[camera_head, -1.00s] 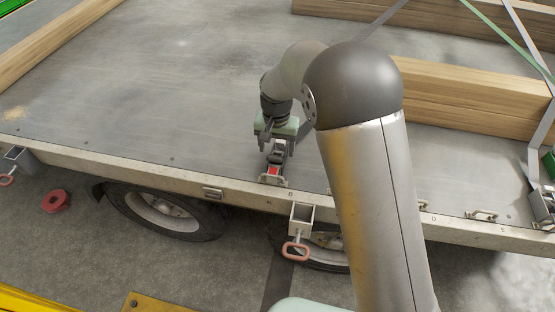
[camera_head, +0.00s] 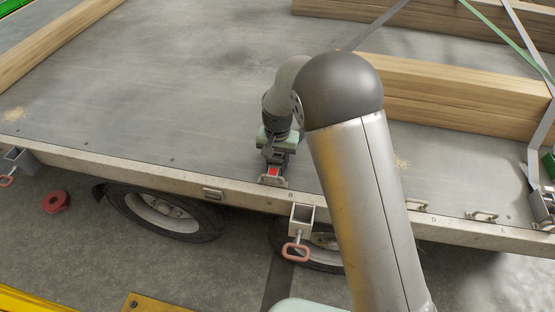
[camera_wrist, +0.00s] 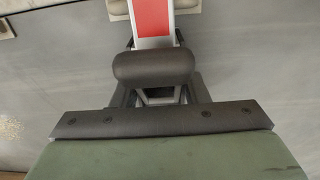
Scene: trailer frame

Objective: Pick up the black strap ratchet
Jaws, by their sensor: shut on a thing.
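The strap ratchet (camera_head: 272,174) sits on the trailer deck near its front edge, by the lashing point. It shows a red panel and a metal frame. In the wrist view the ratchet's red and silver part (camera_wrist: 152,20) points away from me, with a rounded black handle (camera_wrist: 153,66) in front of it. My gripper (camera_head: 274,158) is down over the rear of the ratchet and shut on it. In the wrist view the gripper's dark plate and green body cover the near part, and the fingertips are largely hidden.
Timber beams (camera_head: 455,98) lie to the right on the deck. Another strap with a ratchet (camera_head: 541,206) is at the far right edge. A bracket with a red handle (camera_head: 298,230) hangs below the deck edge. The deck (camera_head: 150,100) left of my gripper is clear.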

